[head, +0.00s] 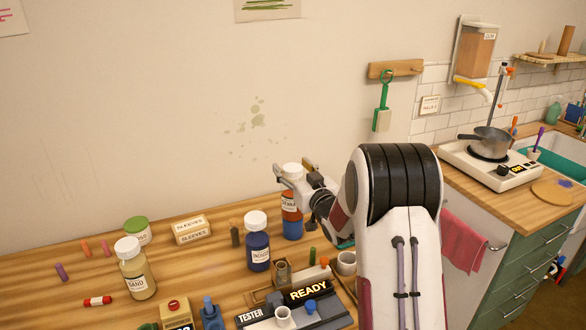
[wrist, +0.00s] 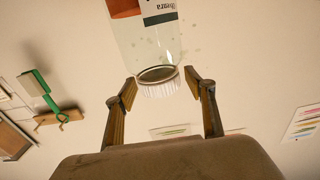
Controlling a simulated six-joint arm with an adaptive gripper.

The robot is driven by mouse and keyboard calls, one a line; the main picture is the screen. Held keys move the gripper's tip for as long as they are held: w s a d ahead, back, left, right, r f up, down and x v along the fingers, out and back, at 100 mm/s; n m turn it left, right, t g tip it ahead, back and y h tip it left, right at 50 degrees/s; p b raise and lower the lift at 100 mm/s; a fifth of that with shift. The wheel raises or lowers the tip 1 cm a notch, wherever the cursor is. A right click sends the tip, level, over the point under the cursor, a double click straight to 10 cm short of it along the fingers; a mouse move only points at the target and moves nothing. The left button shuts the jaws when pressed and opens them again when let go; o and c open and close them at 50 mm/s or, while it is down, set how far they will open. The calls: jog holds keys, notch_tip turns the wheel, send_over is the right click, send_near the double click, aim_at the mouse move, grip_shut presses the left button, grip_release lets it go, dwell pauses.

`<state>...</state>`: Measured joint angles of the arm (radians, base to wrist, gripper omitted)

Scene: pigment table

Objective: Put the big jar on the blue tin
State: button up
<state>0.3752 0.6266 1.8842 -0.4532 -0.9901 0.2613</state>
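The big jar (head: 291,206) has a white cap, a pale label and red-brown contents. It stands upright and appears to rest on the blue tin (head: 292,230), right of the indigo jar. My gripper (head: 294,170) is at the jar's cap. In the wrist view my gripper (wrist: 160,75) has one finger on each side of the white cap of the jar (wrist: 150,45), with narrow gaps, so it looks open. The wrist view does not show the tin. My arm hides part of the area right of the tin.
The indigo jar (head: 257,243) stands close left of the tin, and the sand jar (head: 135,270) farther left. A sleeves box (head: 191,230) is behind. The wall is behind.

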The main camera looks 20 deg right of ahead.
jog(key=shift+s+r, duration=0.1)
jog(key=shift+r, duration=0.1)
jog(key=s, duration=1.1)
jog(key=shift+s, duration=0.4)
jog(key=shift+a+r, duration=0.1)
dwell(0.8)
jog(key=s+a+g, duration=0.4)
jog(key=s+a, duration=0.2)
jog(key=s, duration=0.6)
jog(key=s+a+g, duration=0.4)
jog(key=s+a, duration=0.2)
jog(key=s, duration=0.7)
jog(key=s+a+g, duration=0.4)
jog(key=s+a, duration=0.1)
jog(key=s, duration=0.8)
jog(key=shift+a+r, duration=0.2)
jog(key=shift+a, duration=0.2)
